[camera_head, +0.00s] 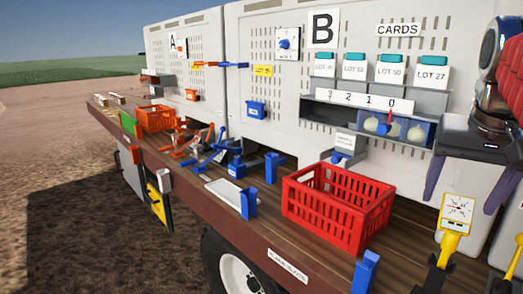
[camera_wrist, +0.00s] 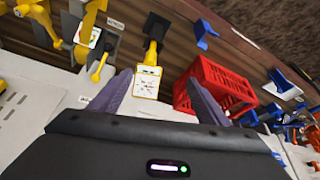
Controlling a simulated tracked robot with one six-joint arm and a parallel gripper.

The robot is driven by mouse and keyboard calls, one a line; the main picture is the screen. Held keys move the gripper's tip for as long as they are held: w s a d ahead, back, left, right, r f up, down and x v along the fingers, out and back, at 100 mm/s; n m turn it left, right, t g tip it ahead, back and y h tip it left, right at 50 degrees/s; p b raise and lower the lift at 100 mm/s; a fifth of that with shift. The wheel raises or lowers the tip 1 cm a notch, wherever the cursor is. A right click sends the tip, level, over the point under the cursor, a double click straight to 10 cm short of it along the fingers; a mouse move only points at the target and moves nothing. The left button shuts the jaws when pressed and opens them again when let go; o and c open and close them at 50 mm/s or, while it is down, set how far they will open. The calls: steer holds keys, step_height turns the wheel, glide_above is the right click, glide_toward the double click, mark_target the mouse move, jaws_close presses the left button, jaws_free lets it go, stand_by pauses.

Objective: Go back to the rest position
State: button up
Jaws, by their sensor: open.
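My gripper (camera_head: 459,206) hangs at the right of the head view, its two purple fingers pointing down and spread apart. In the wrist view my gripper (camera_wrist: 160,82) is also open, with nothing held between the fingers. A yellow stand with a white dial card (camera_head: 457,210) appears between the fingertips in the head view. The card (camera_wrist: 148,78) also shows between them in the wrist view; I cannot tell how far beyond the fingers it is.
A red crate (camera_head: 335,215) stands on the wooden shelf (camera_head: 240,225), left of my gripper. A blue bin (camera_head: 395,127) with onions and several card holders (camera_head: 390,70) are on the white panel. Blue posts (camera_head: 366,272) stand along the shelf edge. Open ground lies left.

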steer(key=s+a+f+n+t+y, duration=0.1)
steer(key=s+a+f+n, duration=0.2)
steer(key=a+f, duration=0.8)
steer(key=s+a+f+n+y, duration=0.1)
steer(key=s+a+f+n, duration=0.2)
steer(key=a+f, duration=0.8)
step_height(320, 180, down, 2)
steer(key=shift+s+f+n+t+y, duration=0.2)
steer(key=shift+f+n+t+y, duration=0.1)
steer(key=shift+n+t, duration=0.1)
